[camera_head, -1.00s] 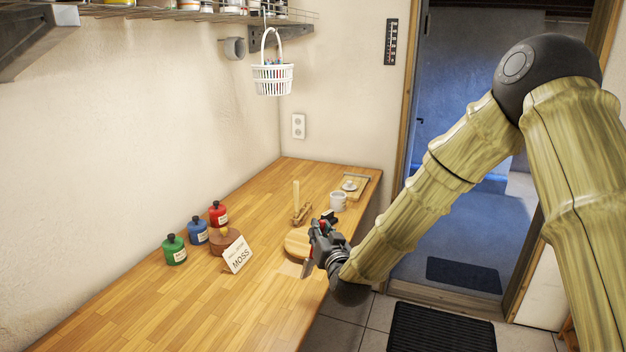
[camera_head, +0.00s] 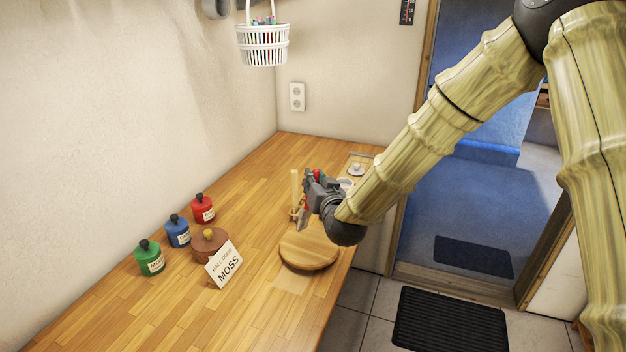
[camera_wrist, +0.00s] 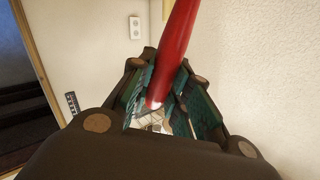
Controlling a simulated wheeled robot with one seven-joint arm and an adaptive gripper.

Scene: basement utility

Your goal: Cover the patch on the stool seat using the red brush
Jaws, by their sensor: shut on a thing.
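My gripper (camera_head: 312,198) is shut on the red brush (camera_head: 303,216), above and behind the round wooden seat in the head view. The red handle (camera_wrist: 178,40) runs up between my fingers in the wrist view; its bristle end is not clearly visible. The round, light wooden stool seat (camera_head: 308,250) is low on the counter, near its right edge. I cannot make out a patch on the seat. A pale rectangular area (camera_head: 291,283) shows on the counter just in front of it.
Green (camera_head: 149,258), blue (camera_head: 177,231) and red (camera_head: 203,209) jars stand left of a brown lidded pot (camera_head: 209,246) and a "MOSS" card (camera_head: 224,264). A wooden holder with a post (camera_head: 295,190) stands behind the seat. The front counter (camera_head: 250,325) is clear.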

